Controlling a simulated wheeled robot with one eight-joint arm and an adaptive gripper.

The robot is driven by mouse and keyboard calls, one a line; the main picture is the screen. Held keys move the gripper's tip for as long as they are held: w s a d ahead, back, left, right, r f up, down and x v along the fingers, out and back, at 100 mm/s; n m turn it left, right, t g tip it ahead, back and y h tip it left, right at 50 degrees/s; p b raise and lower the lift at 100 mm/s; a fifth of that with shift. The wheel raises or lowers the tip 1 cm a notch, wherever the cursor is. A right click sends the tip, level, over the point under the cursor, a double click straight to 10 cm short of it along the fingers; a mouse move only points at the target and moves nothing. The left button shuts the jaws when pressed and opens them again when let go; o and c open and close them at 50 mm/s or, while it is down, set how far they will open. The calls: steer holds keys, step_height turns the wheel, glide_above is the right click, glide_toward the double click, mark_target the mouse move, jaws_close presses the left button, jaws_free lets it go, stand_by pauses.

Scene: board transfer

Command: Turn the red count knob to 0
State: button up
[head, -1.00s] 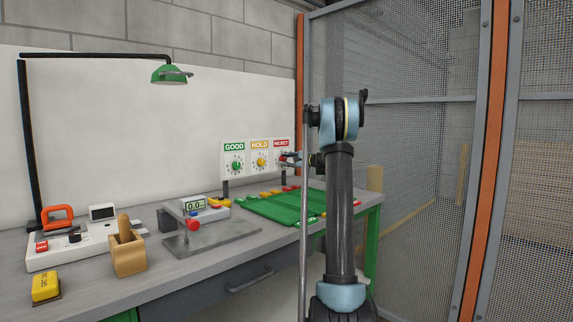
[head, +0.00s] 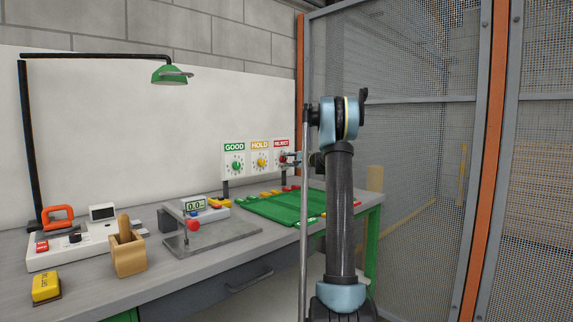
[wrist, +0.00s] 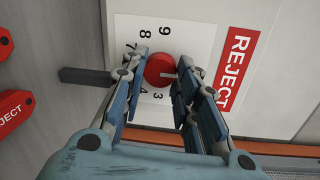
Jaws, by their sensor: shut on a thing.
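The red knob (wrist: 160,70) is on the white REJECT panel (wrist: 190,25), between the two fingers of my gripper (wrist: 163,60) in the wrist view. My gripper is shut on the knob. A white pointer line on the knob runs right, towards the red REJECT label (wrist: 236,68). Numbers 9, 8, 7, 4 and 3 show around the dial; those on the pointer's side are hidden behind a finger. In the head view my gripper (head: 289,159) is at the REJECT panel (head: 282,145), covering most of its knob.
The GOOD panel (head: 235,147) with a green knob and the HOLD panel (head: 260,147) with a yellow knob stand to the left. A mesh fence (head: 420,150) is at the right.

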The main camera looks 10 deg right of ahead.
steer(key=o, duration=1.1)
steer(key=shift+a+f, duration=0.1)
steer(key=shift+a, duration=0.05)
steer(key=v, duration=1.2)
steer(key=shift+f, duration=0.1)
